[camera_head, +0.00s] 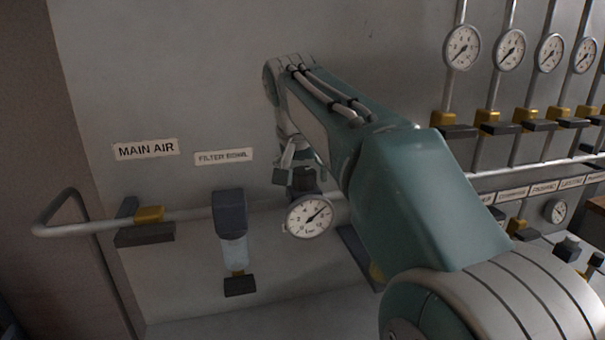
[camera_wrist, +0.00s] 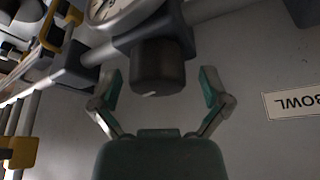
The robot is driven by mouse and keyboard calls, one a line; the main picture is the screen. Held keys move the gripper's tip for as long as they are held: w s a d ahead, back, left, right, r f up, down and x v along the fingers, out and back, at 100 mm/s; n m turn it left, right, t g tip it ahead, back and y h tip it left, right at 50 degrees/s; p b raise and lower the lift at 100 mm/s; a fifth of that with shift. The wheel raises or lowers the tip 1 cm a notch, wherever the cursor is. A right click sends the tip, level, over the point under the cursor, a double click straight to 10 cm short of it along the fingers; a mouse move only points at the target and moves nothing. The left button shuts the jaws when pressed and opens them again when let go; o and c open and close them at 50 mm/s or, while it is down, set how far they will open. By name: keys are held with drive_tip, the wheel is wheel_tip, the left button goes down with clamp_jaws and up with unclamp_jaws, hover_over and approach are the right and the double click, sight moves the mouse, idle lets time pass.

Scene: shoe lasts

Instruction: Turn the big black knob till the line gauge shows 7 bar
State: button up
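The big black knob (camera_wrist: 157,70) sticks out below a dark regulator body in the wrist view. It also shows in the head view (camera_head: 303,180), partly behind my arm. My gripper (camera_wrist: 160,75) is open, one finger on each side of the knob, with a visible gap on both sides. In the head view my gripper (camera_head: 298,172) is just above the line gauge. The line gauge (camera_head: 309,216) is a round white dial with its dark needle pointing up and right; its numbers are too small to read surely. Only its rim part (camera_wrist: 118,8) shows in the wrist view.
Several small gauges (camera_head: 462,47) and yellow valves line the right side. The wall above the labels is clear.

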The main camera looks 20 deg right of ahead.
drive_tip(key=shift+r, duration=0.1)
drive_tip(key=v, duration=1.1)
drive_tip(key=shift+a+r, duration=0.15)
drive_tip(key=shift+r, duration=0.2)
drive_tip(key=shift+s, duration=0.1)
drive_tip(key=s+d+f+n+y, duration=0.1)
drive_tip(key=s+f+n, duration=0.1)
drive_tip(key=s+f, duration=0.9)
drive_tip(key=s+d+f+n+t+y, duration=0.1)
drive_tip(key=s+f+n, duration=0.2)
drive_tip(key=s+f, duration=0.8)
wheel_tip(320, 180, down, 6)
drive_tip(key=shift+d+f+t, duration=0.2)
drive_tip(key=shift+t, duration=0.1)
idle(1.2)
